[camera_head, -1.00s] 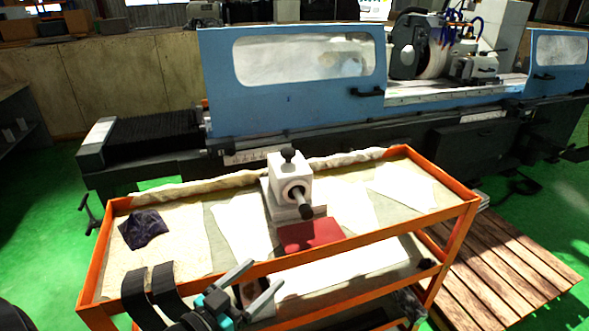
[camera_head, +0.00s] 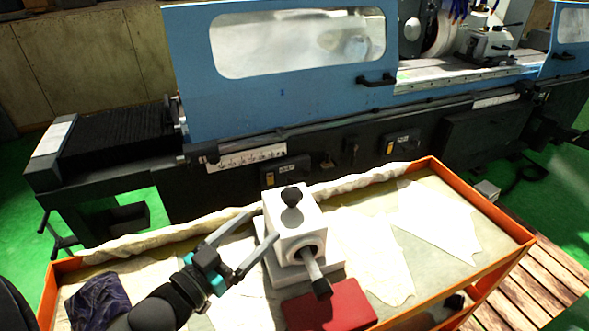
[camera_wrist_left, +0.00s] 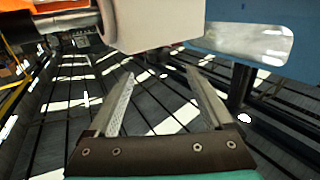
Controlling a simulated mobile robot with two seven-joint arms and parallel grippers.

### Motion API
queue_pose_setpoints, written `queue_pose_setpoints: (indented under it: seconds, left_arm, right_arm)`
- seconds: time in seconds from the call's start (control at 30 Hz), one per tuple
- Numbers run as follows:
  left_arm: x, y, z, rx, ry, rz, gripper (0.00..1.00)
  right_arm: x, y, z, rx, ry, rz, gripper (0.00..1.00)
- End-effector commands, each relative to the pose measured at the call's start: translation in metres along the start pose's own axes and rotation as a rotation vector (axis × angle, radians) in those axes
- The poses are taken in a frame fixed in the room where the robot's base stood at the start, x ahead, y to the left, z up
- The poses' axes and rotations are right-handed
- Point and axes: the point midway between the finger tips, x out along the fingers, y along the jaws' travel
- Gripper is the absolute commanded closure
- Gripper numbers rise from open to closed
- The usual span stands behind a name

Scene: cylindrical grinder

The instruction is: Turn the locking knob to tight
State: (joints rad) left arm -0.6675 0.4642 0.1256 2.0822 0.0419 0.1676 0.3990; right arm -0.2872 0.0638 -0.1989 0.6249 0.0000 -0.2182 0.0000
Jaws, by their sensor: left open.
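A white block-shaped unit (camera_head: 285,222) stands on the orange cart. A black knob (camera_head: 292,196) sits on its top face, and a dark-tipped shaft (camera_head: 318,280) sticks out of its front bore. My left gripper (camera_head: 253,236) is open and empty, just left of the white block, with its fingers pointing up and toward it. The knob is a little above and to the right of the fingertips. In the left wrist view the open fingers (camera_wrist_left: 162,82) have nothing between them, and a pale block-like body (camera_wrist_left: 150,22) is ahead of them. My right gripper is not in view.
The orange cart (camera_head: 500,221) carries pale cloths, a red block (camera_head: 329,306) in front of the white unit and a dark cloth (camera_head: 98,301) at left. A blue and black grinding machine (camera_head: 270,95) stands behind. A wooden pallet (camera_head: 540,270) lies at right.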

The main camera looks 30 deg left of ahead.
Motion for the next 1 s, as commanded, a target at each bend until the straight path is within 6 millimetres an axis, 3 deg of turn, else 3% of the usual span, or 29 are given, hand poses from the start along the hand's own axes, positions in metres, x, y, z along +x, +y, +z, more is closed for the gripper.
queue_pose_setpoints:
  seconds: [0.17,0.4,1.0]
  left_arm:
    - [0.006,0.0,0.0,0.0,0.001,0.0,0.15]
    - [0.034,0.0,-0.001,0.0,0.003,0.001,0.15]
    - [0.117,0.0,-0.001,0.0,0.001,-0.001,0.15]
  right_arm:
    - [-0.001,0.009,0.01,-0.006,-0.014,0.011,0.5]
    - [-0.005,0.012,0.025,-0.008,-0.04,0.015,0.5]
    - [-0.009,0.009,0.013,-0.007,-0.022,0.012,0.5]
